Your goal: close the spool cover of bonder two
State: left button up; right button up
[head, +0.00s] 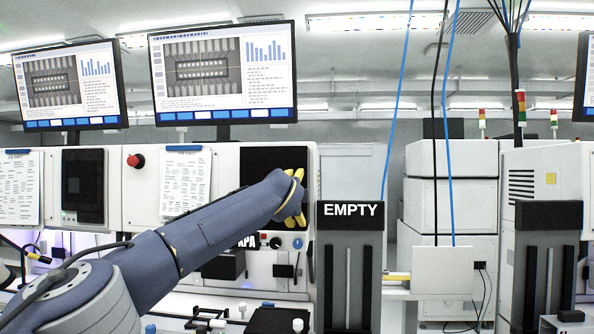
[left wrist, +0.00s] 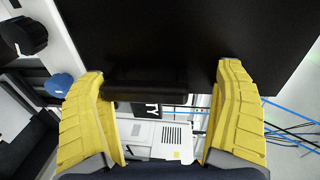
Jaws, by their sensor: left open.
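The spool cover appears to be the dark square panel (head: 262,160) on the white machine front in the middle of the head view. In the left wrist view a broad black panel (left wrist: 160,30) fills the top, with a black bar (left wrist: 145,82) like a handle along its lower edge. My left gripper (head: 297,200) is at the right side of the dark panel, its yellow fingers apart. In the left wrist view the open fingers (left wrist: 163,75) stand either side of the bar; I cannot tell whether they touch it. My forearm hides part of the machine. My right gripper is not in view.
A black-topped column marked EMPTY (head: 350,215) stands just right of my gripper. Two monitors (head: 222,75) hang above. A red button (head: 134,160) and a paper sheet (head: 186,182) are on the machine front. Blue and black cables (head: 446,120) hang at the right.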

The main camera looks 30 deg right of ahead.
aim_at(297, 166)
pick_arm(q)
jog(key=shift+t+h, duration=0.3)
jog(key=shift+t, duration=0.4)
jog(key=r, duration=0.3)
jog(key=s+a+r, duration=0.1)
jog(key=r, duration=0.5)
jog(key=shift+s+a, duration=0.2)
jog(key=shift+s, duration=0.05)
jog(key=shift+g, duration=0.6)
jog(key=shift+w+d+f, duration=0.1)
jog(key=shift+d+f, duration=0.2)
jog(key=shift+f, duration=1.1)
jog(key=shift+w+d+f, duration=0.1)
jog(key=shift+d+f, duration=0.2)
jog(key=shift+f, duration=1.15)
jog(key=shift+w+d+f, duration=0.1)
jog(key=shift+d+f, duration=0.2)
jog(key=shift+f, duration=1.1)
jog(key=s+d, duration=0.2)
jog(key=s, duration=0.7)
jog(key=s+d, duration=0.2)
jog(key=s, duration=0.7)
jog(key=shift+s+f, duration=0.2)
jog(key=shift+f, duration=0.15)
jog(key=shift+d, duration=0.1)
